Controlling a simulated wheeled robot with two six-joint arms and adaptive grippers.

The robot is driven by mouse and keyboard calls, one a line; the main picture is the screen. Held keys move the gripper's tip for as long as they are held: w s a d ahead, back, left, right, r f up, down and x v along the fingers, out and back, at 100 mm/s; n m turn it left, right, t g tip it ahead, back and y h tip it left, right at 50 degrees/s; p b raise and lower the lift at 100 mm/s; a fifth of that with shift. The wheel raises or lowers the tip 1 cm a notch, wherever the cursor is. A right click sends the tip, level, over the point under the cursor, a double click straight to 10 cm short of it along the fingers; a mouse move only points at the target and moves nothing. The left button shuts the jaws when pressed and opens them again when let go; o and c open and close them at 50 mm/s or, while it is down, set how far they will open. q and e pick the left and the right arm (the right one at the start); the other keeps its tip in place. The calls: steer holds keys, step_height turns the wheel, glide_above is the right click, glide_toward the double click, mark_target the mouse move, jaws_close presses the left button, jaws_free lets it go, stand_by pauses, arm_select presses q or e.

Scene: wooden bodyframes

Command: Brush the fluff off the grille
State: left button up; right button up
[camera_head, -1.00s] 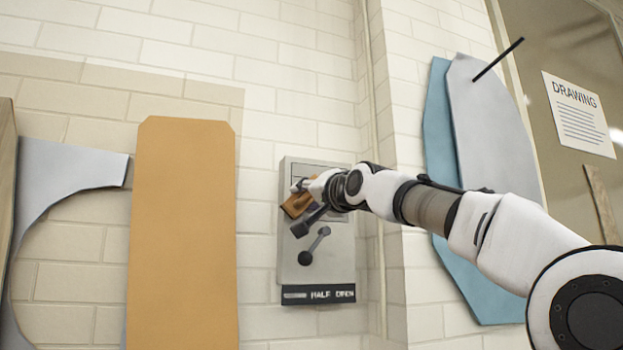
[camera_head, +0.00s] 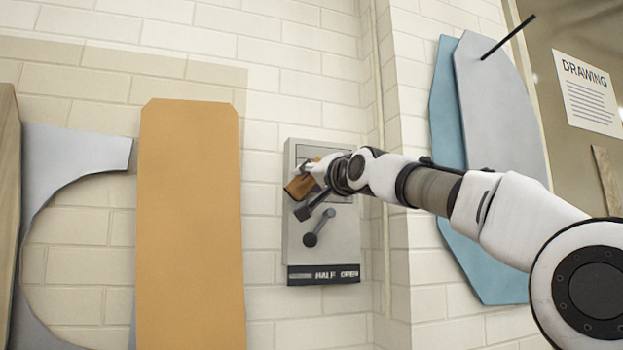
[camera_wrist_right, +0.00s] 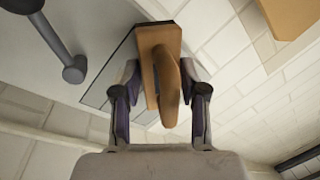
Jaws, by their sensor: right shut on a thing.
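The grille panel (camera_head: 344,254) is a grey box on the brick wall, with slats (camera_head: 305,152) at its top partly covered by my arm. My right gripper (camera_head: 312,183) is in front of the panel's upper part, shut on a wooden brush (camera_head: 299,186). Bristles and fluff cannot be made out. My left gripper is not in view.
An orange board (camera_head: 190,220) leans left of the panel. Blue (camera_head: 445,120) and grey (camera_head: 495,110) boards hang to the right.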

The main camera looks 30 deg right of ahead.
steer(key=shift+w+d+p, duration=0.15)
steer(key=shift+w+p, duration=0.4)
steer(key=shift+w, duration=0.1)
